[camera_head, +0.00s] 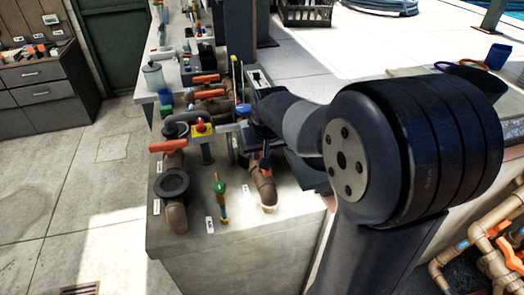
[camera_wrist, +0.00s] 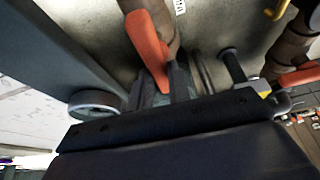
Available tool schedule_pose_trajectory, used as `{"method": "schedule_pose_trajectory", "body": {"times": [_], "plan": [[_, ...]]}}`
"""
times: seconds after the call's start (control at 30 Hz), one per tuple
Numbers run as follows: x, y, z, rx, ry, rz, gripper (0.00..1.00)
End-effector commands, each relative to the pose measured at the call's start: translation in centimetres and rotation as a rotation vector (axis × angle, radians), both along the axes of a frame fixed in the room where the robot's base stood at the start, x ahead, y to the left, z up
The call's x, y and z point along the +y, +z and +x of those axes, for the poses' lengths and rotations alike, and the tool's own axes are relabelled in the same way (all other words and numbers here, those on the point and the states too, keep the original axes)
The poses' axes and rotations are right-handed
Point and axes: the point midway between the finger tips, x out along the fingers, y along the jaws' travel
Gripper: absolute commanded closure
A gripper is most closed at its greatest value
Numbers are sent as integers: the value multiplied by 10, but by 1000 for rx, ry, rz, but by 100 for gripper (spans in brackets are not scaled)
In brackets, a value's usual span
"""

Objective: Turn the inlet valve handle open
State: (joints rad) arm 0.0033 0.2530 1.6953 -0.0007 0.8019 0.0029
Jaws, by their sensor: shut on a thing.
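An orange valve handle (camera_wrist: 148,42) sits on a brown pipe in the wrist view. My gripper (camera_wrist: 168,86) is shut on its lower end. In the head view only a small part of this handle (camera_head: 266,165) shows, above a brown pipe elbow (camera_head: 262,188) on the concrete ledge. My arm hides much of the gripper and the handle there. The labels are too small to read, so I cannot tell which valve is named inlet.
Another orange handle (camera_head: 168,146) is on the pipe to the left, near a yellow box with a red button (camera_head: 201,128). A small green-handled valve (camera_head: 220,187) stands at the front of the ledge (camera_head: 230,250). More orange-handled pipes lie behind. The floor at left is clear.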

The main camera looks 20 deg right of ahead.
Motion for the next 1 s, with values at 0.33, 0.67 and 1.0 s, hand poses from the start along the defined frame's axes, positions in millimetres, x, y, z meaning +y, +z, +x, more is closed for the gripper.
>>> {"method": "schedule_pose_trajectory", "body": {"times": [0.33, 0.67, 1.0], "plan": [[0, 0, 0, -2, 23, -1, 100], [0, 0, 0, -2, 22, 0, 60], [0, 7, -2, -5, 21, -1, 60]]}}
